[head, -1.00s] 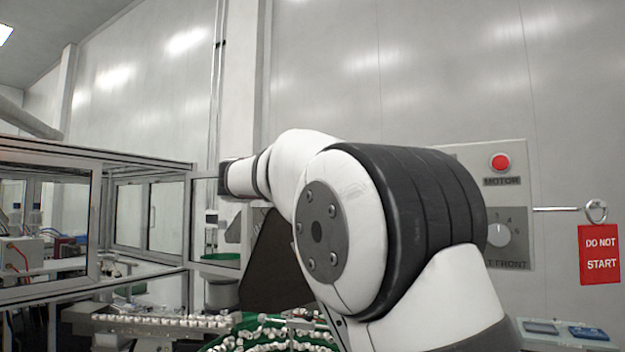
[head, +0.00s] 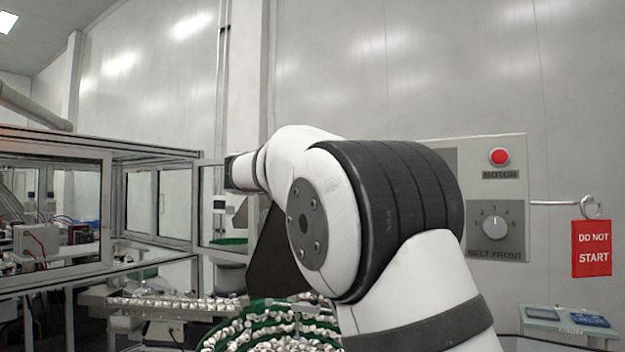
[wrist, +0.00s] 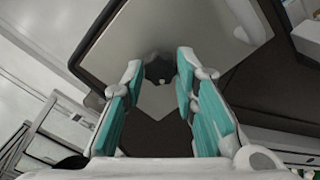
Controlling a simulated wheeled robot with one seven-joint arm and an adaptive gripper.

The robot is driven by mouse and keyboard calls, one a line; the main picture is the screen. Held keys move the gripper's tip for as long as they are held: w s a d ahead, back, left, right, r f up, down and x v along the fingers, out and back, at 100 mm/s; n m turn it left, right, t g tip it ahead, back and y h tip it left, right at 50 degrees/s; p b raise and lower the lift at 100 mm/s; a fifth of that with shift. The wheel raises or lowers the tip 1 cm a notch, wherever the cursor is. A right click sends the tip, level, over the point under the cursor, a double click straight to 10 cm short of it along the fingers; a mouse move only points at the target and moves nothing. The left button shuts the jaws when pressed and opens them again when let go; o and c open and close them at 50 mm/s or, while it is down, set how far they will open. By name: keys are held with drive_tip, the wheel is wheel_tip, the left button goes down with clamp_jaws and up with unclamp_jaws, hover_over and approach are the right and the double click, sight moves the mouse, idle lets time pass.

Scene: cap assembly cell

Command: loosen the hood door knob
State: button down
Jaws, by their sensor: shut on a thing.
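In the wrist view my gripper (wrist: 158,72) has its two teal-padded fingers closed in on a small dark knob (wrist: 158,66), one finger on each side. The knob sits at the edge of a pale panel (wrist: 185,25) with a dark border. In the head view my own arm covers the gripper and the knob. A dark brown panel (head: 270,262) shows partly behind my arm. How far the knob is turned cannot be told.
A framed glass enclosure (head: 60,200) stands at the left. A green feeder with many white caps (head: 280,325) lies below my arm. On the right are a panel with a red motor button (head: 499,157), a belt dial (head: 495,229) and a red "Do not start" tag (head: 591,248).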

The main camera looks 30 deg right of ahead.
drive_tip(key=c, duration=1.3)
unclamp_jaws()
drive_tip(key=shift+f, duration=0.1)
drive_tip(key=shift+a, duration=0.1)
drive_tip(key=v, duration=1.2)
drive_tip(key=s+d+f+m+g+y+b, duration=0.1)
drive_tip(key=s+d+f+m+g+y, duration=0.2)
drive_tip(key=s+f, duration=0.45)
drive_tip(key=s+d+f+m+g+y+b, duration=0.1)
drive_tip(key=s+d+f+m+y, duration=0.2)
drive_tip(key=s+f, duration=0.5)
drive_tip(key=s+a+f+m+y, duration=0.3)
drive_tip(key=s+f, duration=0.2)
drive_tip(key=f, duration=0.1)
drive_tip(key=s+a+f+m+y+b, duration=0.1)
drive_tip(key=s+a+f+m+y, duration=0.2)
drive_tip(key=s+f, duration=0.3)
drive_tip(key=s+a+f+m+y, duration=0.3)
drive_tip(key=s+a+f, duration=0.2)
drive_tip(key=f, duration=0.2)
drive_tip(key=shift+s+a+f+m+b, duration=0.1)
drive_tip(key=shift+s+f+m+b, duration=0.2)
drive_tip(key=shift+f+b, duration=0.1)
